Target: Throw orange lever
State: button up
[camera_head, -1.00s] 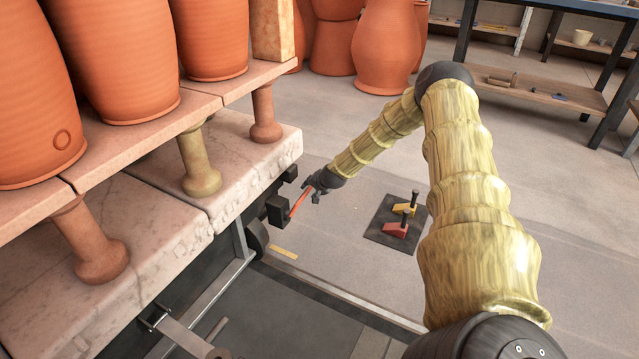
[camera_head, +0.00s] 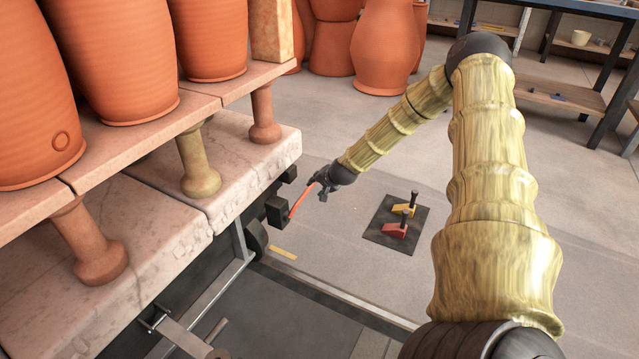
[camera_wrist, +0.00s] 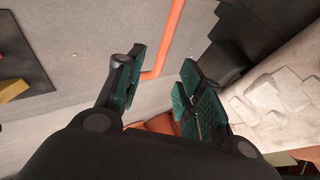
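The orange lever (camera_head: 299,203) sticks up and to the right from a black block on the cart's side, and its end is at my gripper (camera_head: 322,184). In the wrist view the lever (camera_wrist: 167,45) comes down from the top and bends left at its lower end, close to the left finger. My gripper (camera_wrist: 164,75) is open, with a clear gap between its green-padded fingers. The lever's end shows in that gap. I cannot tell whether a finger touches it.
The black block (camera_head: 279,210) sits below the stone shelf (camera_head: 245,160) bearing terracotta pots (camera_head: 123,60). A dark floor plate (camera_head: 376,232) carries a red lever (camera_head: 395,230) and a yellow lever (camera_head: 404,208). Open floor lies around that plate.

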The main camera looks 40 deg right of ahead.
jog(key=shift+s+r, duration=0.25)
dwell(0.6)
jog(key=s+a+f+n+g+y, duration=0.1)
jog(key=s+a+f+n, duration=0.15)
jog(key=s+a, duration=0.45)
jog(key=s+a+f+n+g+p, duration=0.15)
jog(key=a+f, duration=0.25)
jog(key=a, duration=0.8)
jog(key=s+a+f+n+g+y, duration=0.1)
jog(key=s+a+f+n, duration=0.3)
jog(key=a, duration=0.5)
jog(key=s+a+f+n+g, duration=0.15)
jog(key=s+a, duration=0.35)
jog(key=s, duration=0.6)
jog(key=s+a+n+g+p, duration=0.1)
jog(key=s+a+n+g, duration=0.15)
jog(key=s+a, duration=0.55)
jog(key=s+a+n+g, duration=0.1)
jog(key=s+a+n, duration=0.2)
jog(key=s, duration=1)
notch_tip(320, 180, up, 38)
jog(key=p, duration=3.8)
jog(key=shift+w+f+m, duration=0.2)
jog(key=shift+w+m, duration=0.05)
jog(key=shift+m, duration=0.05)
